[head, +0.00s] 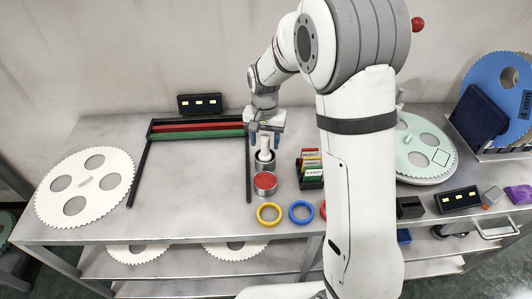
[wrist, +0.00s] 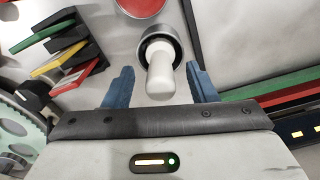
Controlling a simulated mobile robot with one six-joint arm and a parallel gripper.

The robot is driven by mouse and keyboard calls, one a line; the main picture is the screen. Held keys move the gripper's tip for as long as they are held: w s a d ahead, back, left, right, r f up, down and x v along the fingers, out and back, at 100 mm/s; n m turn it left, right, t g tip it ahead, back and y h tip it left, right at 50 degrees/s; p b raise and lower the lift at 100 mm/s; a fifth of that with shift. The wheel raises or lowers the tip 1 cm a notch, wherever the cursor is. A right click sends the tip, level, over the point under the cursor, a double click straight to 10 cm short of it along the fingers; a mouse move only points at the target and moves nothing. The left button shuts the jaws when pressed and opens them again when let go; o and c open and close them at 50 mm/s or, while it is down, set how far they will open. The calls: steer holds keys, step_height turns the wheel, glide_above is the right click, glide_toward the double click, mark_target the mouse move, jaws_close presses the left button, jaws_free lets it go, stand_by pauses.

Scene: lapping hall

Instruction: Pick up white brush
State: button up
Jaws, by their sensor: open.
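The white brush (wrist: 160,78) stands in a round metal cup (wrist: 154,36), its rounded white end toward my gripper. In the head view the white brush (head: 264,146) shows above the metal cup (head: 265,163), partly covered by my gripper. My gripper (head: 264,138) has its blue fingers apart, one on each side of the brush. In the wrist view my gripper (wrist: 160,88) is open, with a gap on both sides of the brush. Whether the bristles are inside the cup is hidden.
A red-topped tin (head: 265,182) stands just in front of the cup. A black card holder (head: 312,183) with coloured cards is to the right. Yellow (head: 269,213) and blue rings (head: 301,212) lie in front. A black-railed frame (head: 197,130) is to the left.

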mark_target(265, 147)
step_height(265, 147, down, 4)
steer(key=shift+r, duration=0.25)
steer(key=shift+w, duration=0.1)
steer(key=c, duration=1.1)
